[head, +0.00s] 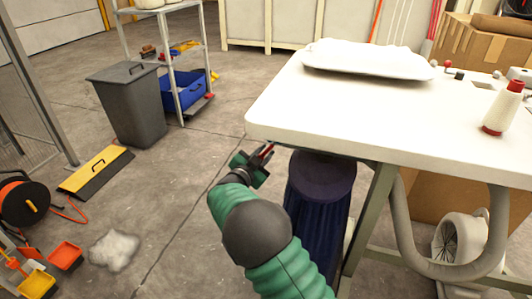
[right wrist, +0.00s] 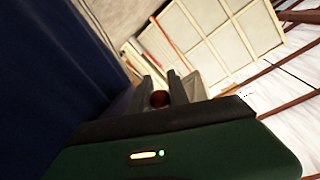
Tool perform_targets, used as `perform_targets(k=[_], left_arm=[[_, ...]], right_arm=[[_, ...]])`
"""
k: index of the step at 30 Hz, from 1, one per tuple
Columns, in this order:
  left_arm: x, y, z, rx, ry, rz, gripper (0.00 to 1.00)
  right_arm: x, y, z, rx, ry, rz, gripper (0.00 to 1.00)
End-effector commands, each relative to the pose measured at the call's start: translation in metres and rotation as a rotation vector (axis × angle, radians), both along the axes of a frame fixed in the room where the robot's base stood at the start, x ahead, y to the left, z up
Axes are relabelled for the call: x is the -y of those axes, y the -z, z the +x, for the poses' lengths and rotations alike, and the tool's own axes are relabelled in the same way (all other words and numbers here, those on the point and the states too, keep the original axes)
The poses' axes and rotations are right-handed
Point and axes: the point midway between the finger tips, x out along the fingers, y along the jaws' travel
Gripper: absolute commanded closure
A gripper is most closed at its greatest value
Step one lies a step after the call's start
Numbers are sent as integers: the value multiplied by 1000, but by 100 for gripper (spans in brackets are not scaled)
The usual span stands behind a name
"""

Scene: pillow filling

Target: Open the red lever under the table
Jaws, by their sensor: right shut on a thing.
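The red lever (head: 267,149) sticks out under the near left corner of the white table (head: 330,118). My right gripper (head: 262,158) reaches up to it from below and is shut on it. In the right wrist view the dark red round end of the lever (right wrist: 159,98) sits between the two fingers of my right gripper (right wrist: 160,90). The rest of the lever is hidden by the fingers and the table edge. My left gripper is in neither view.
A dark blue cylinder (head: 318,205) stands under the table, right of my right arm. A grey bin (head: 130,105) and shelf (head: 165,20) stand left.

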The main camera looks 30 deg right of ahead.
Motion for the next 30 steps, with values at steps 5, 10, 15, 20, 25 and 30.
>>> perform_targets(k=[5, 10, 15, 20, 25, 30], left_arm=[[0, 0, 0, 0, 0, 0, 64], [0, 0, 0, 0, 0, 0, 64], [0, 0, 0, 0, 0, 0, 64], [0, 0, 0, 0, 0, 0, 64], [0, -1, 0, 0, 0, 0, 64], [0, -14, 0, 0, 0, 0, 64]], right_arm=[[-2, 2, 1, 1, -4, 5, 100], [-2, 2, 1, 0, -4, 4, 100], [-2, 1, 1, 0, -3, 4, 59], [-1, 0, 0, 1, -2, 2, 57], [-2, -1, -1, 2, -1, 1, 57], [-22, -7, -13, 1, -3, 3, 57]])
